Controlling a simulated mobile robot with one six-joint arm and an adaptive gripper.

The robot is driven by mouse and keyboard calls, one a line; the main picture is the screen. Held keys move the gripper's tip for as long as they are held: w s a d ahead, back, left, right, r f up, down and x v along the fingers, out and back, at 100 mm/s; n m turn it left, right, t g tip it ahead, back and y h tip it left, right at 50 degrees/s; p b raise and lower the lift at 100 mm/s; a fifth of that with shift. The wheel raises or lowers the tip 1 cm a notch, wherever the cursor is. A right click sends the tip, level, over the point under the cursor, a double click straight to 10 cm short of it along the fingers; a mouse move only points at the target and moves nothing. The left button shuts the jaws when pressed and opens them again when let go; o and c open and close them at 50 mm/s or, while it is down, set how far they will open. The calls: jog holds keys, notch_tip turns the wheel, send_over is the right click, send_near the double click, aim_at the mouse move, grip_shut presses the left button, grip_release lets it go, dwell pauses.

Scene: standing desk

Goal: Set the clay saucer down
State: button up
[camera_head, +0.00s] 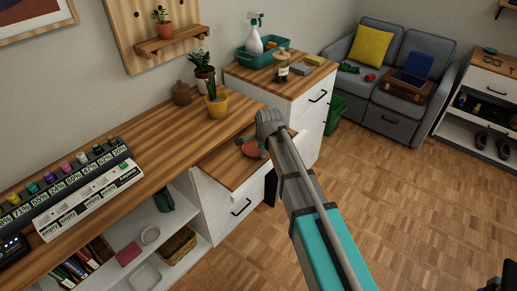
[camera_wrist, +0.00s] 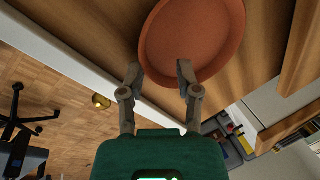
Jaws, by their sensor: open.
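The clay saucer (camera_head: 252,149) is a round, shallow terracotta dish on the wooden top of the low white cabinet (camera_head: 221,168). In the wrist view the saucer (camera_wrist: 195,35) appears flat on the wood, close to the white front edge. My gripper (camera_wrist: 159,69) is open at the saucer's rim. Its right fingertip overlaps the rim in the picture, and its left fingertip lies just outside it; I cannot tell whether either touches. In the head view my forearm and wrist partly hide the saucer and the gripper's fingers.
The higher wooden desk (camera_head: 150,136) runs beside the low cabinet. Another white cabinet (camera_head: 308,108) behind carries a green tray (camera_head: 254,60) and a jar (camera_head: 281,68). Open floor (camera_head: 400,190) lies to the right.

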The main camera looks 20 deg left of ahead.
jog(key=p+v, duration=1)
jog(key=v, duration=0.1)
jog(key=shift+s+r+p, duration=0.15)
jog(key=shift+r+p, duration=0.15)
jog(key=shift+p, duration=0.1)
jog(key=shift+d, duration=0.1)
dwell(0.6)
jog(key=shift+d, duration=0.1)
jog(key=s+d+n+g, duration=0.1)
jog(key=s+d+n, duration=0.2)
jog(key=d, duration=0.9)
jog(key=s+d+n+h, duration=0.1)
jog(key=s+d+n, duration=0.3)
jog(key=d, duration=0.8)
jog(key=s+d+n+g+h, duration=0.1)
jog(key=s+d+n, duration=0.2)
jog(key=d, duration=0.9)
jog(key=s+f, duration=0.1)
jog(key=s, duration=0.1)
jog(key=shift+s+d+n+g, duration=0.25)
jog(key=shift+d+n+g, duration=0.05)
